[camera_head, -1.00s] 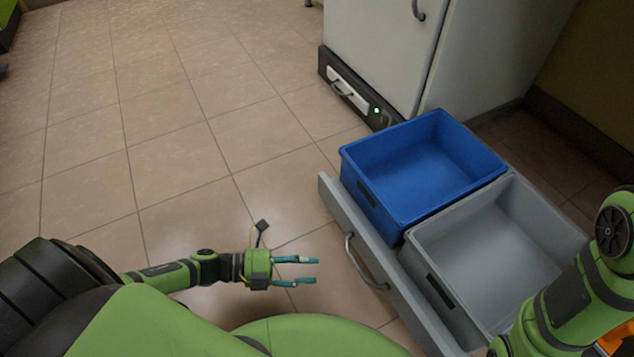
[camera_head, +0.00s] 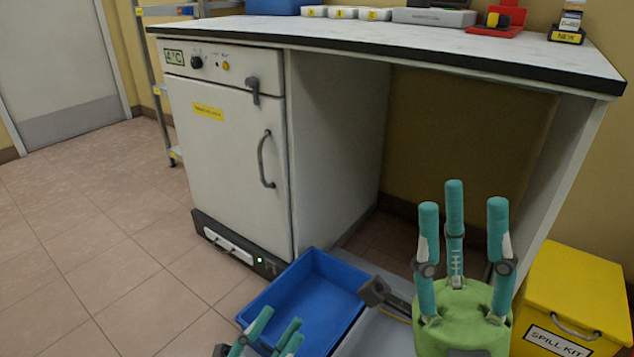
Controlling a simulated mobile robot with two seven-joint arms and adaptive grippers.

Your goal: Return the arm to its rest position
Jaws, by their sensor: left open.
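My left gripper (camera_head: 278,328) is at the bottom edge of the head view, with its teal fingers apart and nothing between them. Its wrist is cut off by the frame, and it shows in front of the blue bin (camera_head: 318,283). My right gripper (camera_head: 464,212) stands upright at the lower right, its three teal fingers pointing up, spread and empty. Its green palm hides part of the grey bin (camera_head: 378,335) and the floor behind.
A white 4 °C cabinet (camera_head: 232,140) with a closed door stands under the bench top (camera_head: 400,50). Bottles and boxes stand along the bench. A yellow spill kit box (camera_head: 570,295) is at the right. The tiled floor at left is clear.

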